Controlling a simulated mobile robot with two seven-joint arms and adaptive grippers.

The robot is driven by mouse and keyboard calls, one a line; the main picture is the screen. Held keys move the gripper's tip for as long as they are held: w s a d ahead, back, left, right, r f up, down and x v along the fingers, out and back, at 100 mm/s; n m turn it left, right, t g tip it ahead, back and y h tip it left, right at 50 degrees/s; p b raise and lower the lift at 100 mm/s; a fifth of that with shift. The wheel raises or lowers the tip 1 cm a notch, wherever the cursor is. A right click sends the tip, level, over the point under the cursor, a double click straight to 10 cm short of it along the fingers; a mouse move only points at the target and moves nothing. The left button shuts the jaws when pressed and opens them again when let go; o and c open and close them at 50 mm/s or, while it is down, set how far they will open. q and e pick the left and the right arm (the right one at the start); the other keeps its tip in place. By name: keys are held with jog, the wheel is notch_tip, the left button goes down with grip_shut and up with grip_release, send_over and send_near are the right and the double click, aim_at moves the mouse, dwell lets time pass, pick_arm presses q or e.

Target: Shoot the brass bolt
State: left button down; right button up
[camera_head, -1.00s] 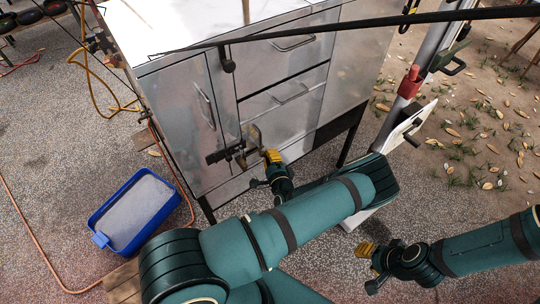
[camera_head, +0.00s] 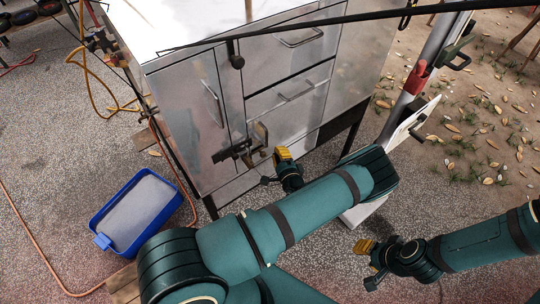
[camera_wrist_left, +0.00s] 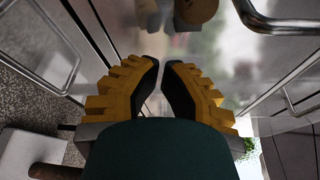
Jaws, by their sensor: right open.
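The bolt hardware (camera_head: 232,151) is a dark horizontal bar low on the steel cart's front, across the seam between the narrow left door and the drawer side. A brassy plate or loop (camera_head: 260,134) stands just right of it. My left gripper (camera_head: 281,154), with yellow finger pads, is right of the bolt and apart from it in the head view. In the left wrist view its fingertips (camera_wrist_left: 162,66) are close together with a narrow gap and nothing between them. A brown round end (camera_wrist_left: 196,10) shows beyond them at the top edge. My right gripper (camera_head: 364,258) is open and empty, low right.
The steel cart (camera_head: 185,120) has a door handle (camera_head: 212,103) and drawer handles (camera_head: 297,91) near the bolt. A blue tub (camera_head: 104,240) and an orange hose (camera_head: 35,250) lie on the ground at left. A black bar crosses above the cart.

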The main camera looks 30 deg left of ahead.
pick_arm(q)
jog(key=f+p+v, duration=0.1)
jog(key=p+v, duration=0.1)
jog(key=v, duration=0.8)
jog(key=shift+r, duration=0.45)
